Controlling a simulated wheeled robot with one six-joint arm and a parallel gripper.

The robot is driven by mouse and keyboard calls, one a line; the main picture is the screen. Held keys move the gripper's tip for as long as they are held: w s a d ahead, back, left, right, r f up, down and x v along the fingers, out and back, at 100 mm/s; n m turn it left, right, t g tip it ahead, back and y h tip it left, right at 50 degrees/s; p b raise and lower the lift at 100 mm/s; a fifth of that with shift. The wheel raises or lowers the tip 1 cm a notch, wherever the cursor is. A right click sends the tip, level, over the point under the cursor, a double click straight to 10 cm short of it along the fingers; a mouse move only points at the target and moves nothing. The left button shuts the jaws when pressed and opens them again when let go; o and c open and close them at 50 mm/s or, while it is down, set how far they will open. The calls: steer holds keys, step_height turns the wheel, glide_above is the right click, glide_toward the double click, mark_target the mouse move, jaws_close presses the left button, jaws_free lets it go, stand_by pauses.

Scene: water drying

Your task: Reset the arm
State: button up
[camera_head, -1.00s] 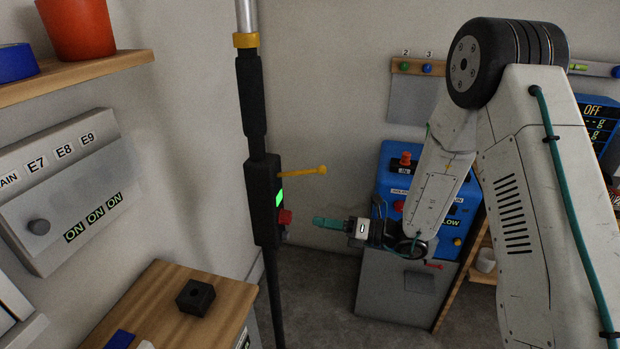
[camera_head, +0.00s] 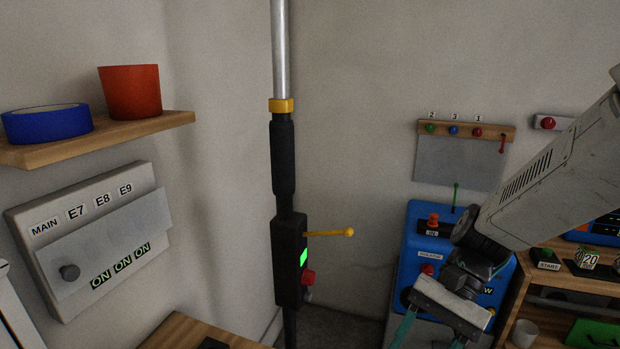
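My gripper (camera_head: 430,335) is at the lower right, pointing down in front of the blue machine (camera_head: 410,262). Its two teal fingers stand apart and I see nothing between them. The finger ends are near or past the bottom edge of the view. My arm comes in from the right edge, folded down toward the gripper, and hides part of the machine. The gripper is apart from the black pole unit (camera_head: 289,262) to its left, which has a yellow lever (camera_head: 330,233), a green light and a red knob.
A wooden shelf (camera_head: 160,124) at upper left holds a red pot (camera_head: 131,92) and a blue roll (camera_head: 48,124). A grey switch panel (camera_head: 30,215) reads ON under its labels. A wooden cabinet (camera_head: 513,300) stands at the right.

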steer(key=s+d+r+n+t+h, duration=0.6)
steer(key=s+d+r+t, duration=0.1)
steer(key=s+d+r, duration=0.1)
steer(key=shift+d+r+h, duration=0.4)
steer(key=shift+d+r, duration=0.5)
steer(key=shift+r, duration=0.4)
steer(key=shift+s, duration=0.1)
